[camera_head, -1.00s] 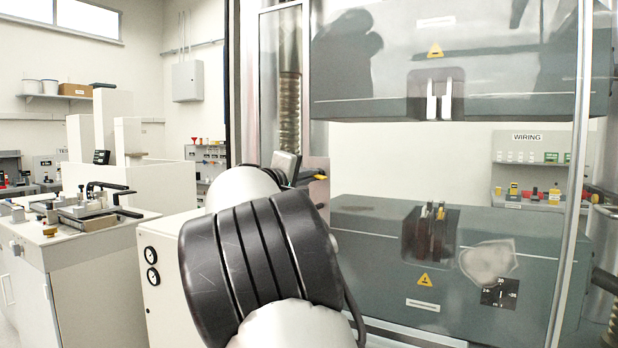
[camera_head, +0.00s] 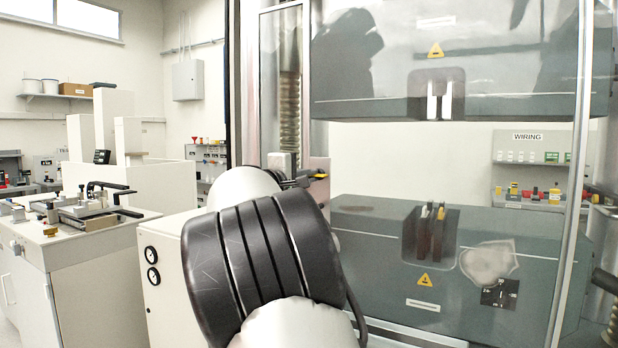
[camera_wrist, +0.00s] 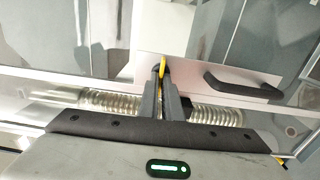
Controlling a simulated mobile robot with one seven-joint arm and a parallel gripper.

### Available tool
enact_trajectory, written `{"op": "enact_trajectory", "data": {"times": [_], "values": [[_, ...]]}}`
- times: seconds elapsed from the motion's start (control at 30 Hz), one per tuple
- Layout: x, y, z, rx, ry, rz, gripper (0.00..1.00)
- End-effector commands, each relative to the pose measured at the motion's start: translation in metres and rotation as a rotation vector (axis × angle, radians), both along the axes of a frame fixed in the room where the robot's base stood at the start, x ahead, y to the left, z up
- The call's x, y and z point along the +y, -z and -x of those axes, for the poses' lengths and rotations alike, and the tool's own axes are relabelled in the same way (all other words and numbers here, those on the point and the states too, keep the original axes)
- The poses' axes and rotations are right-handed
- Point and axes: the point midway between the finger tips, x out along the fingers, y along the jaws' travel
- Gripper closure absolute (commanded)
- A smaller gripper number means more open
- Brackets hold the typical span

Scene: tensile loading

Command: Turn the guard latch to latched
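The guard latch shows as a small yellow-tipped lever (camera_head: 320,176) on a metal plate at the left edge of the test machine's guard. In the wrist view the yellow latch piece (camera_wrist: 163,66) stands between the tips of my gripper (camera_wrist: 162,72). The two dark fingers are close together, with the yellow piece pinched between them. In the head view my gripper (camera_head: 303,178) is at the latch, mostly hidden behind my arm. The latch's pivot and any marking of its position are hidden.
A black guard handle (camera_wrist: 240,88) is on the plate right of my fingers in the wrist view. The clear guard's metal upright (camera_head: 572,190) stands in front of the machine's lower crosshead (camera_head: 370,265). A ribbed column (camera_head: 289,110) is behind the latch.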

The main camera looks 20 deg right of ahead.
Motion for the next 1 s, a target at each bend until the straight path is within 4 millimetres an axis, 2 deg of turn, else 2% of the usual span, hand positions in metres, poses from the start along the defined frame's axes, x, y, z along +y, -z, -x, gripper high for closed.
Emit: {"op": "enact_trajectory", "data": {"times": [0.03,0.17,0.57,0.73,1.0], "values": [[0.001,0.001,0.0,0.003,-0.001,0.001,1.0],[0.0,0.001,0.0,0.002,-0.001,0.0,0.77],[0.006,0.001,0.003,0.001,-0.002,-0.001,0.77],[0.029,0.001,0.021,0.0,-0.005,-0.003,0.77],[0.082,0.001,0.062,0.0,-0.006,-0.003,0.77]]}}
